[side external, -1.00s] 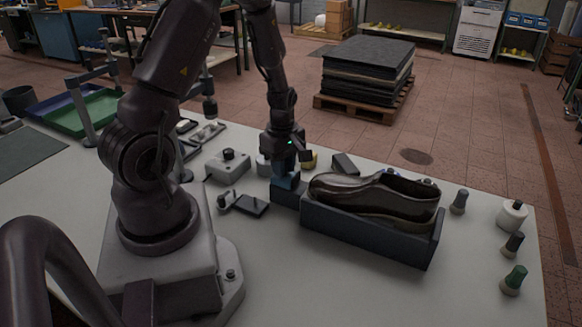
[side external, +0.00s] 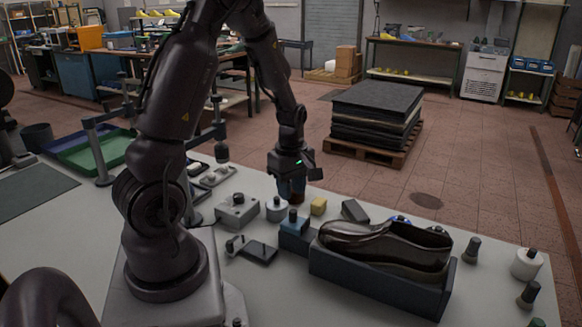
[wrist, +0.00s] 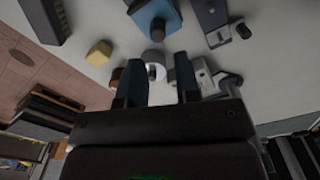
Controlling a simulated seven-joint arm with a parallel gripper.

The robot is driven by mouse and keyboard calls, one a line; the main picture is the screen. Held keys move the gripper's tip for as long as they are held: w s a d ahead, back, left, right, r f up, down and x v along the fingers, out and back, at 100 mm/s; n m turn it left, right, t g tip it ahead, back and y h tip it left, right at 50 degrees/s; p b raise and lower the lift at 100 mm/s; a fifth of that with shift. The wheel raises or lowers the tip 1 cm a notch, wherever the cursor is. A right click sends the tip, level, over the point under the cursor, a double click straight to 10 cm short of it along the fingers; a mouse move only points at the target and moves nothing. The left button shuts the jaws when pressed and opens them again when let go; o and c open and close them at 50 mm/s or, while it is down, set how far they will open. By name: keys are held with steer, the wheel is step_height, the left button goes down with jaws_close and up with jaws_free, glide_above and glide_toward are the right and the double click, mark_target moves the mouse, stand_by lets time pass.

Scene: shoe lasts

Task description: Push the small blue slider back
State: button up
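The small blue slider (side external: 293,227) has a black knob on top. It sits on a dark block at the left end of the dark cradle (side external: 370,281) that holds a glossy brown shoe last (side external: 385,247). In the wrist view the blue slider (wrist: 152,15) with its knob is at the top, beyond my fingertips. My gripper (side external: 290,197) points down, above and behind the slider, apart from it. In the wrist view my gripper's two fingers (wrist: 159,62) are spread, with nothing held between them. How far the slider sits along its track is hard to tell.
A grey-white round piece (side external: 277,209), a yellow block (side external: 318,206) and a grey box with a knob (side external: 238,210) stand close around the slider. A dark flat plate (side external: 259,251) lies left of it. Small bottles (side external: 526,264) stand at the right.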

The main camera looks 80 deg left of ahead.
mark_target(291, 210)
step_height(291, 210, up, 6)
steer(key=shift+r, duration=0.2)
stand_by(0.4)
steer(key=s+d+r+m+t, duration=0.2)
steer(key=s+d+r+m, duration=0.1)
steer(key=d+r+m, duration=0.4)
steer(key=s+d+r+m+t, duration=0.3)
steer(key=d+r+m, duration=0.4)
steer(key=d+m, duration=0.6)
steer(key=shift+d+m+t, duration=0.2)
steer(key=shift+m+t, duration=0.1)
steer(key=shift+m, duration=1)
steer(key=shift+r, duration=0.1)
